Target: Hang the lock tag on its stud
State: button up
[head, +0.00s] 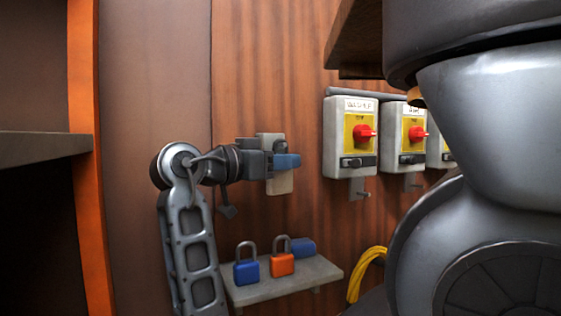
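My gripper (268,163) is at the picture's middle, level with the lower part of the switch boxes and left of them. It points right. A pale flat piece (281,184), perhaps the lock tag, shows below its blue tip; I cannot tell if it is held or behind. The gap between the fingers is hidden. A stud (363,193) sticks out of a small grey plate under the nearest switch box (350,135). A second stud (416,185) shows under the middle box (404,136). My gripper is apart from both studs.
A small shelf (290,284) below my gripper holds a blue padlock (246,272), an orange padlock (282,265) and another blue item (302,247). A yellow coil (366,273) hangs right of it. A brown ledge (357,40) juts out above. An orange post (88,160) stands left.

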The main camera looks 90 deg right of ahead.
jog(key=shift+w+d, duration=0.1)
jog(key=shift+w, duration=0.2)
jog(key=shift+w+a, duration=0.25)
jog(key=shift+w, duration=0.05)
jog(key=shift+b+v, duration=0.75)
jog(key=shift+v, duration=2.65)
jog(key=shift+s+a, duration=0.2)
